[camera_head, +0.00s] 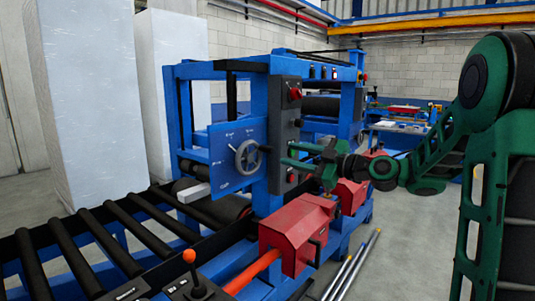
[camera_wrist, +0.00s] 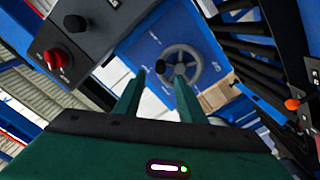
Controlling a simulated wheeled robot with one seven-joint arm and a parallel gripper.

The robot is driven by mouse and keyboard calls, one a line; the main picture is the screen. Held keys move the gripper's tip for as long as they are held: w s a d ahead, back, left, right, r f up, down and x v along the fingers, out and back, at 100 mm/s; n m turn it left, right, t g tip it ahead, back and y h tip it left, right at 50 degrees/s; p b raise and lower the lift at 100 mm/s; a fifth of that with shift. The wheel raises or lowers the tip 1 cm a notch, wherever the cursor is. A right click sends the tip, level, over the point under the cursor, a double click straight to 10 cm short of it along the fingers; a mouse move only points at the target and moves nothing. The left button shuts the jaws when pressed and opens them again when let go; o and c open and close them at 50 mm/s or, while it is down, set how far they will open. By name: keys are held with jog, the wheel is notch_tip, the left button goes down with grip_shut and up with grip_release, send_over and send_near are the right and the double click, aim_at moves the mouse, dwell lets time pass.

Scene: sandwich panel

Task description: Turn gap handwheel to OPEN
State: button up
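The gap handwheel (camera_head: 248,157) is a grey spoked wheel on a blue panel (camera_head: 222,141) of the machine. Small white marks surround it, too small to read. It also shows in the wrist view (camera_wrist: 182,55), beyond my fingertips. My gripper (camera_head: 288,155) is green and points left toward the panel, to the right of the wheel and apart from it. In the wrist view my gripper (camera_wrist: 160,72) has its two fingers apart with nothing between them. The right finger's tip overlaps the wheel's lower part there.
A dark control box (camera_head: 286,125) with a red knob (camera_head: 295,93) stands between the wheel panel and my arm. Red housings (camera_head: 291,233) sit below. A lever with an orange ball (camera_head: 189,256) and a roller conveyor (camera_head: 104,239) are in the foreground left.

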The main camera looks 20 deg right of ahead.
aim_at(272, 150)
jog(key=x, duration=0.9)
jog(key=shift+a, duration=0.1)
